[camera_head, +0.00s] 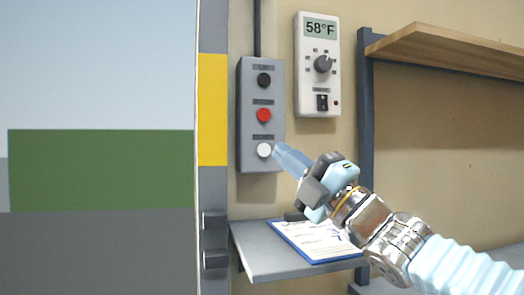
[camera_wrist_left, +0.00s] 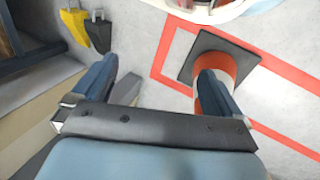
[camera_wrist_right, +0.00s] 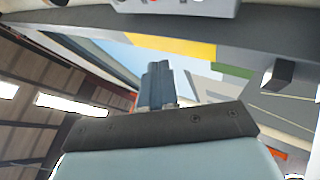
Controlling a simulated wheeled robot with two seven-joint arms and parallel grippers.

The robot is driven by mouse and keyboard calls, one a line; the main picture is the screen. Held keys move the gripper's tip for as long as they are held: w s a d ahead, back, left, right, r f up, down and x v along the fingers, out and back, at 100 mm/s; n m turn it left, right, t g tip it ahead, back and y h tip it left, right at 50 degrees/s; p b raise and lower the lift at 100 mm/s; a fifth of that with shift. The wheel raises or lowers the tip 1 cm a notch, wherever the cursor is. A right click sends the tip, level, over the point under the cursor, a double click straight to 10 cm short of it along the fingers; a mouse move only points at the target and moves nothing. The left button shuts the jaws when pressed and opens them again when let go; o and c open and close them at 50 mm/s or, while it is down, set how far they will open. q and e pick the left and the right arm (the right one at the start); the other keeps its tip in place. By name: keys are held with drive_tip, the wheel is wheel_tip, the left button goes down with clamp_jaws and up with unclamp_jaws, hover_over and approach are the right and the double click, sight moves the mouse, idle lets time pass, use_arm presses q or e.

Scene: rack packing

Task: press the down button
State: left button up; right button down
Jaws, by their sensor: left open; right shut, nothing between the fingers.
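A grey button box (camera_head: 246,115) is fixed to the wall in the head view. It has a black button (camera_head: 264,80) on top, a red button (camera_head: 264,115) in the middle and a white button (camera_head: 264,150) at the bottom, each under a small label too blurred to read surely. My right gripper (camera_head: 281,154) is shut and empty, its tips close beside the white button at its right; I cannot tell whether they touch. In the right wrist view the shut fingers (camera_wrist_right: 158,83) point toward the wall area. My left gripper (camera_wrist_left: 155,88) is open and empty over the floor.
A thermostat (camera_head: 302,75) reading 58°F hangs right of the box. A small shelf (camera_head: 255,262) with a clipboard (camera_head: 316,240) is below. A wooden shelf (camera_head: 445,43) is at right. An orange cone-like object with a dark base (camera_wrist_left: 190,72) stands near red floor lines.

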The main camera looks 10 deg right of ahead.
sight(264, 150)
drive_tip(key=w+p, duration=0.3)
drive_tip(key=w, duration=0.5)
drive_tip(key=shift+w+a, duration=0.15)
drive_tip(key=shift+w, duration=0.2)
drive_tip(key=shift+w, duration=0.1)
idle(1.9)
drive_tip(key=shift+w, duration=0.35)
